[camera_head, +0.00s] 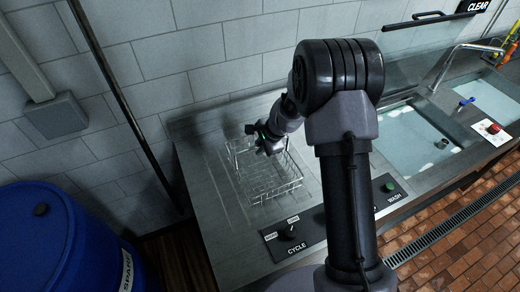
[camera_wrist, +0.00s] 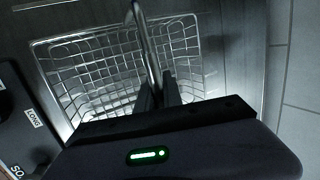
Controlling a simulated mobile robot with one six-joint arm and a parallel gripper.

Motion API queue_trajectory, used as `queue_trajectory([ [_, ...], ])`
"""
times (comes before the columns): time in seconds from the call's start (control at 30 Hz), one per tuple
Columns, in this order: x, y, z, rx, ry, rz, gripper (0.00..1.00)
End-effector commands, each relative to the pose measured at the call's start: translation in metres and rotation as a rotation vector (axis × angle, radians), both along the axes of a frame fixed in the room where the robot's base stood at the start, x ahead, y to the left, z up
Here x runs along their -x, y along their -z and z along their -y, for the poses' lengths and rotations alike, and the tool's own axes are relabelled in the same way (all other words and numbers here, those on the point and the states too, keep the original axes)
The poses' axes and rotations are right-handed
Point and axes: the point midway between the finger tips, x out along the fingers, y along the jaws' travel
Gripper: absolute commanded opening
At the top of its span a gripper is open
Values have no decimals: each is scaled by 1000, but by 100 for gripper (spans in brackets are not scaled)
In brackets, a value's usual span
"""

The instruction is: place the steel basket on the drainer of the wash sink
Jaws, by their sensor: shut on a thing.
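The steel basket (camera_head: 268,178) is a wire basket on the ribbed steel drainer (camera_head: 232,207), left of the wash sink (camera_head: 405,138), in the head view. I cannot tell whether its bottom touches the drainer. My gripper (camera_head: 268,146) is at the top of the basket, at its back. In the wrist view, the basket (camera_wrist: 90,72) lies below the gripper (camera_wrist: 158,90), whose fingers are shut on the basket's handle bar (camera_wrist: 146,45). The wrist housing hides the near part of the basket. My arm hides part of the counter and sink edge.
A control panel with CYCLE and WASH labels (camera_head: 297,235) runs along the counter's front. A blue drum (camera_head: 60,240) stands at the lower left. A second water-filled sink (camera_head: 490,98) lies farther right. A tiled wall (camera_head: 215,45) stands close behind the counter.

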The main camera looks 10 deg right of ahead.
Motion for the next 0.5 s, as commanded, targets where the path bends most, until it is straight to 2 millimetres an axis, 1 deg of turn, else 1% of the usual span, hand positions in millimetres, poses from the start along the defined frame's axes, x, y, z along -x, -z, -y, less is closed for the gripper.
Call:
queue_trajectory([
  [0.13, 0, -2, 0, 0, -1, 1, 0],
  [0.27, 0, 2, 0, 1, 0, 1, 0],
  [0.3, 0, 1, 0, 0, -1, 0, 18],
  [0.37, 0, 1, 0, 0, -1, 0, 30],
  [0.4, 0, 1, 0, 0, -1, 0, 32],
  [0.5, 0, 1, 0, 0, -1, 0, 32],
])
